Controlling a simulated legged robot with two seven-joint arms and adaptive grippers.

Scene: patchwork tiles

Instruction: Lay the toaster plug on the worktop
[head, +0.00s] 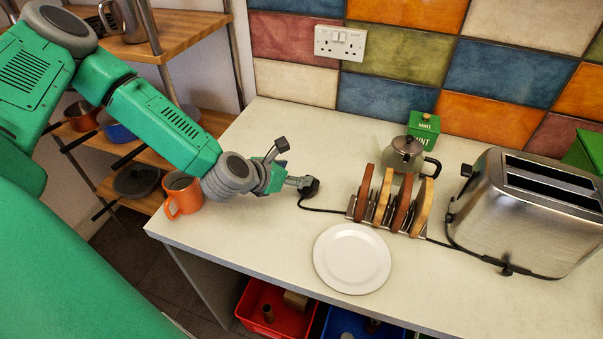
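The black toaster plug (311,187) is at the middle of the pale worktop (250,222), left of the toast rack. It appears to rest on the worktop, with its black cord (325,210) running from it toward the rack. My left gripper (292,164) is open, its two fingers spread wide. Its lower finger is right beside the plug and partly overlaps it in the picture; I cannot tell whether they touch. The steel toaster (490,210) stands at the right, with cord beside its base. My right gripper is not in view.
A white plate (352,258) lies in front of the toast rack (390,205). An orange mug (183,193) stands beneath my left forearm near the left edge. A kettle-like pot (405,153) and green tin (424,128) stand behind. A double wall socket (340,43) is above.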

